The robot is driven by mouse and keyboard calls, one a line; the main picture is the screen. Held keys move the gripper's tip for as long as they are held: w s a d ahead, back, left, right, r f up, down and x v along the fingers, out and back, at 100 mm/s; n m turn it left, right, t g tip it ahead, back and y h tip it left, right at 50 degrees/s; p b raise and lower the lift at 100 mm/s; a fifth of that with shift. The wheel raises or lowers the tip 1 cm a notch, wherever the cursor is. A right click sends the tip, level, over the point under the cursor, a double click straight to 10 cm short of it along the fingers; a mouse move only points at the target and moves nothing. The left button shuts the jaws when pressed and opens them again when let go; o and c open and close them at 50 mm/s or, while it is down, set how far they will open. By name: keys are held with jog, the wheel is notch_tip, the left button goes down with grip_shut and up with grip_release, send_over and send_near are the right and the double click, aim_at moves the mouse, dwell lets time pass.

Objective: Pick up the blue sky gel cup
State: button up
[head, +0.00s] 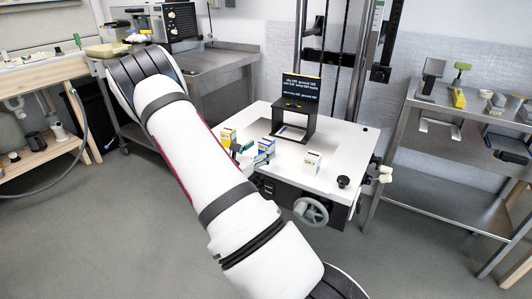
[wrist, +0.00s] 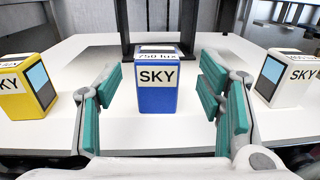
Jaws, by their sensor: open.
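The blue sky gel cup (wrist: 157,98) is a blue box with a white "SKY" label, standing upright on the white table of the column enlarger. In the wrist view it is centred between the teal-padded fingers of my gripper (wrist: 162,95). The fingers are open, one on each side, with visible gaps to the cup. In the head view the blue cup (head: 265,147) stands between two similar cups, and my gripper (head: 242,150) is beside it, partly hidden by my arm.
A yellow sky cup (wrist: 27,88) stands left of my gripper and a white one (wrist: 286,78) right of it. A black stand with a text panel (head: 298,105) is behind. The white table (head: 345,150) has free room at right. A handwheel (head: 311,211) sits below its front edge.

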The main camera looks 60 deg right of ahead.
aim_at(263, 145)
jog(key=d+b, duration=0.1)
jog(key=d, duration=0.4)
jog(key=shift+w, duration=0.2)
jog(key=shift+r, duration=0.1)
jog(key=c, duration=1.4)
